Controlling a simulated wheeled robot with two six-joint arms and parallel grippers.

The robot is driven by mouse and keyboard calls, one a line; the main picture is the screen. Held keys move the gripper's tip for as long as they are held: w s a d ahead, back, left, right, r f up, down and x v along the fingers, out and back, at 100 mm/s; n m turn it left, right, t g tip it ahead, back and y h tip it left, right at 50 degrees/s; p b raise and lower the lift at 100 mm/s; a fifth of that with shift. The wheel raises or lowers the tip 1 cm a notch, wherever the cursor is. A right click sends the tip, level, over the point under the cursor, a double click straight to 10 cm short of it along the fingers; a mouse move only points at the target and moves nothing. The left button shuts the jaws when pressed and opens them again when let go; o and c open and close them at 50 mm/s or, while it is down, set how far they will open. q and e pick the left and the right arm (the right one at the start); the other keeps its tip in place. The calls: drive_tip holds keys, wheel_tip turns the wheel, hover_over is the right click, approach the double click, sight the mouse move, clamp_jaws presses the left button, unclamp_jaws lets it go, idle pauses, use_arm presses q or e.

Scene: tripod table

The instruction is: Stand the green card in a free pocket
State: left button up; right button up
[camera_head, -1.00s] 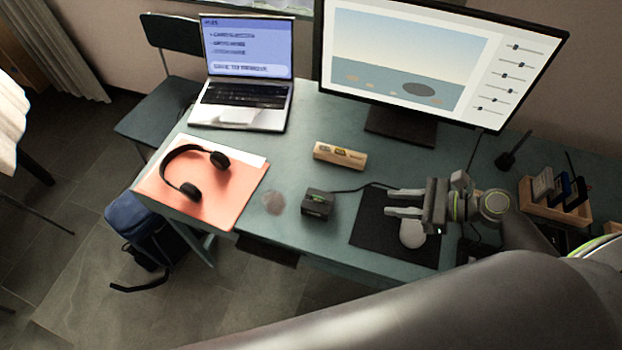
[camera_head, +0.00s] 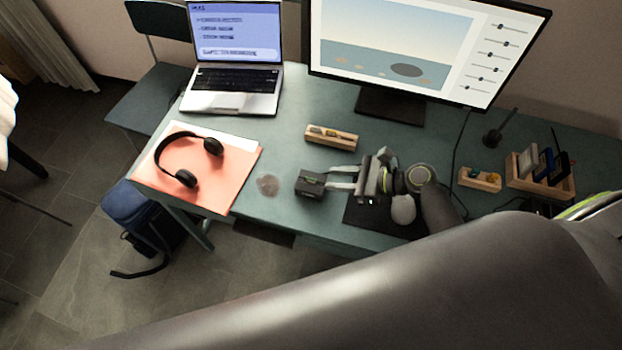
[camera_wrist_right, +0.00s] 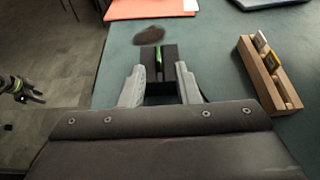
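The green card (camera_wrist_right: 158,64) stands on edge in a black box (camera_wrist_right: 148,56), its green edge showing at the top; the box (camera_head: 311,183) also shows in the head view. My right gripper (camera_head: 338,178) is open and empty, just right of the box. In the right wrist view its two pale fingers (camera_wrist_right: 160,76) are apart, to either side of the box's near end. A wooden rack (camera_head: 541,190) at the right holds several upright cards in its pockets. My left gripper (camera_wrist_right: 30,92) seems to show small and dark at the wrist view's left edge; its opening is unclear.
A wooden block with small items (camera_head: 331,138) lies behind the box, and another small wooden holder (camera_head: 480,179) is near the rack. The monitor (camera_head: 400,45), headphones (camera_head: 187,160) and laptop (camera_head: 232,90) stand around.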

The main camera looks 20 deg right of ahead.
sight(312, 179)
drive_tip(key=p+x, duration=0.1)
drive_tip(key=x, duration=0.4)
drive_tip(key=shift+a, duration=0.2)
clamp_jaws()
